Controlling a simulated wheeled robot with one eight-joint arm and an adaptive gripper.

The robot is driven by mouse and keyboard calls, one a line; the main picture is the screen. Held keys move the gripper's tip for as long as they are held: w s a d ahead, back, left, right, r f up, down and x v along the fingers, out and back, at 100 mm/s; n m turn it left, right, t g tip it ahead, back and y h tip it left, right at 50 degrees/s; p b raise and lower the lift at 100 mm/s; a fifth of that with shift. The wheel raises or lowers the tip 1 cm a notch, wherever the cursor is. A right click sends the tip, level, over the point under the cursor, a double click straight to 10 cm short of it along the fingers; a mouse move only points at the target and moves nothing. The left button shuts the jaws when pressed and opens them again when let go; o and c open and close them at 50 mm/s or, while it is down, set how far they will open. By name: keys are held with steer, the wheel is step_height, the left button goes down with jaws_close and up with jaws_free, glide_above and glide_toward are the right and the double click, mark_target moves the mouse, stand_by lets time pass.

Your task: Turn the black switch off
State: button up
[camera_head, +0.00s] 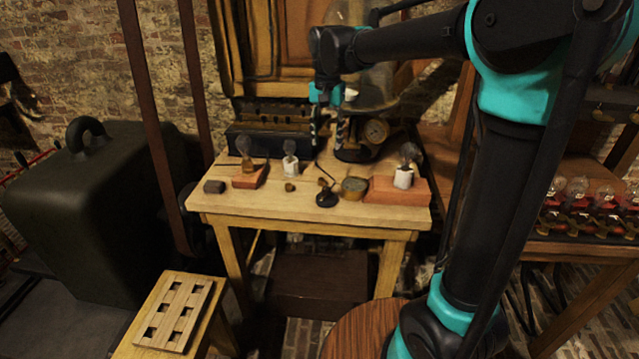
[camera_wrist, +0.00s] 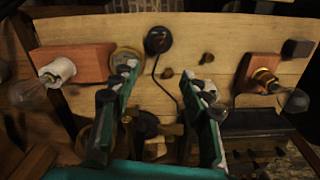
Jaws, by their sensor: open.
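The black switch (camera_head: 326,198) is a small round black piece with a raised part on top, near the front middle of the wooden table. In the wrist view the black switch (camera_wrist: 158,40) lies at the top centre, beyond the fingertips, with a dark wire running from it. Whether it is on or off is too small to tell. My gripper (camera_head: 327,124) hangs above the rear part of the table, fingers pointing down, apart from the switch. In the wrist view my gripper (camera_wrist: 163,78) has its two fingers spread with nothing between the tips.
A round brass gauge (camera_head: 355,187) and a red block (camera_head: 385,192) with a bulb socket stand right of the switch. Left are a small brass knob (camera_head: 290,187), a white bulb socket (camera_head: 291,167) and a dark block (camera_head: 214,187). A glass dome apparatus (camera_head: 374,131) stands behind.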

mark_target(326, 188)
step_height(326, 188, down, 16)
steer(key=shift+f, duration=0.25)
steer(key=shift+c, duration=0.3)
jaws_close()
